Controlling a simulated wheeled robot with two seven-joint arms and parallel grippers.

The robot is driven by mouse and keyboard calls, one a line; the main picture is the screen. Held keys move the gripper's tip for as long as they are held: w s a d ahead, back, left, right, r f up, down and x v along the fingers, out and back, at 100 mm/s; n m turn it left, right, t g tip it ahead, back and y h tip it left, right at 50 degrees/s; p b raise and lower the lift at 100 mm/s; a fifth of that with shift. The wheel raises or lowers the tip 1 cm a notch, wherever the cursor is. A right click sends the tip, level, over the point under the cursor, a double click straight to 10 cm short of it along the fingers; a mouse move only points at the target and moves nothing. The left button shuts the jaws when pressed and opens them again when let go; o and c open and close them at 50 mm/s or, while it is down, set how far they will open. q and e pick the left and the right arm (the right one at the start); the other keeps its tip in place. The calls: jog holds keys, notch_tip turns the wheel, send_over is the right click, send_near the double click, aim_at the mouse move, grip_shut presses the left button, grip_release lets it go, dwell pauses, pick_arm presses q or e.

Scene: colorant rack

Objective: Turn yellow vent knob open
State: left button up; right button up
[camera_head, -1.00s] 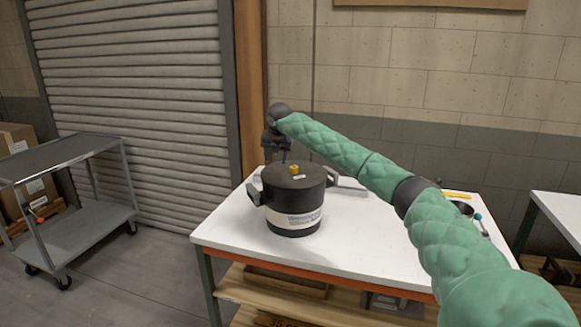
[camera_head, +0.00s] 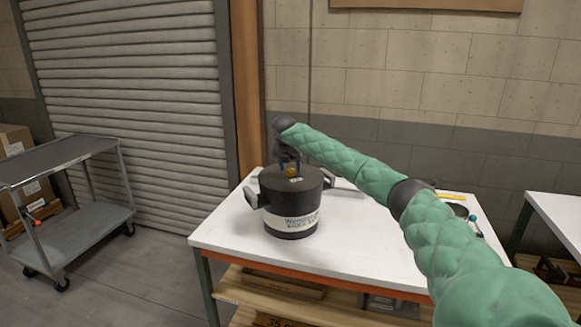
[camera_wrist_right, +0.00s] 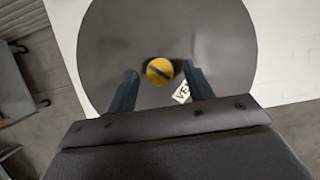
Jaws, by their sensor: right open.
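The yellow vent knob (camera_head: 292,171) sits on top of the black round pot (camera_head: 291,208), which stands on the white table. In the right wrist view the yellow knob (camera_wrist_right: 160,71) has a dark slot running slantwise across it. A white label (camera_wrist_right: 182,93) with letters, partly hidden by a finger, lies beside it on the dark lid (camera_wrist_right: 110,40). My right gripper (camera_head: 288,165) points down over the lid. Its open fingers (camera_wrist_right: 161,80) are on either side of the knob, with gaps to both. My left gripper is in neither view.
The pot has side handles (camera_head: 251,195) and a white printed label (camera_head: 292,222). The white table (camera_head: 340,248) is clear in front of the pot. A dark round container (camera_head: 457,209) stands to the right. A grey cart (camera_head: 85,220) stands on the left.

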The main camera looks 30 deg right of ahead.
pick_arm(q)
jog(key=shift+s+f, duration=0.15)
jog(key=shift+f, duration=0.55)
pick_arm(e)
jog(key=shift+w+d+f, duration=0.15)
jog(key=shift+d+f, duration=0.05)
jog(key=shift+f, duration=0.35)
jog(key=shift+c, duration=0.4)
jog(key=c, duration=0.9)
